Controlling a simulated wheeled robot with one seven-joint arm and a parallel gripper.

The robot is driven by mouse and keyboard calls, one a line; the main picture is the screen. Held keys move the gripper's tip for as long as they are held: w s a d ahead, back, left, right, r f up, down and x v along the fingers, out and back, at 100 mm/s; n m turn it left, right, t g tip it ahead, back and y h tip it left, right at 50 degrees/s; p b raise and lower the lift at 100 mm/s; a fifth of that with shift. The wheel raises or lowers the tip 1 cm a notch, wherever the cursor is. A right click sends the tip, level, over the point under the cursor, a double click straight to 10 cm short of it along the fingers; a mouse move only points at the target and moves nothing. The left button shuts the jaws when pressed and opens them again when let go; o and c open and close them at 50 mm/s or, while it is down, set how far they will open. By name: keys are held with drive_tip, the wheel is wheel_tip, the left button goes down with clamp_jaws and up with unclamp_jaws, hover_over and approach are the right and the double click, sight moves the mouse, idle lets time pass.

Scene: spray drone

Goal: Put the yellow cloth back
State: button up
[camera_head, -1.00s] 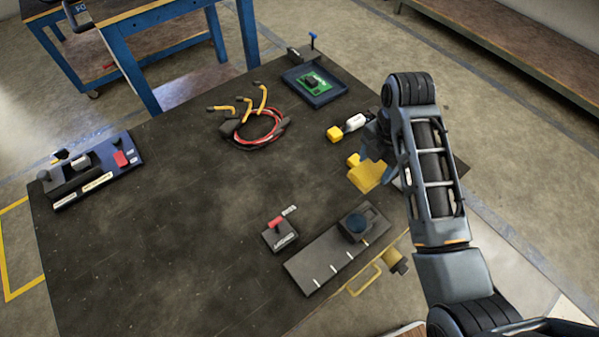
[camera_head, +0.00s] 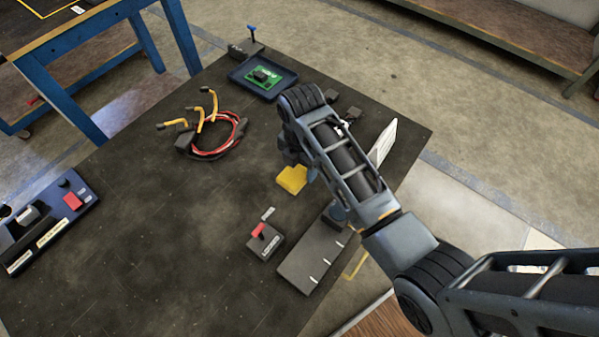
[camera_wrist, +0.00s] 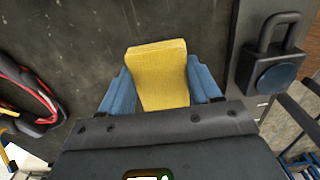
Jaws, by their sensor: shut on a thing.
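The yellow cloth (camera_head: 292,179) is in my gripper, over the right part of the dark table (camera_head: 180,240). In the wrist view the cloth (camera_wrist: 160,78) sits between the two blue fingers of my gripper (camera_wrist: 158,92), which is shut on it. Its far end sticks out past the fingers. I cannot tell from these views how high it is above the table. My own arm hides part of the table's right side.
A box with a red switch (camera_head: 264,243) and a grey plate (camera_head: 312,262) lie nearer. Red and black cables (camera_head: 218,140) lie to the left. A blue tray (camera_head: 262,88) with a green board is behind. A white panel (camera_head: 383,142) stands at right. Open table lies left.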

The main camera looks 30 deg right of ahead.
sight(299, 174)
drive_tip(key=shift+a+f, duration=0.15)
drive_tip(key=shift+f, duration=1.9)
drive_tip(key=shift+f, duration=0.15)
drive_tip(key=o, duration=1)
wheel_tip(299, 174, up, 12)
drive_tip(key=shift+r+p, duration=0.15)
drive_tip(key=shift+p, duration=0.15)
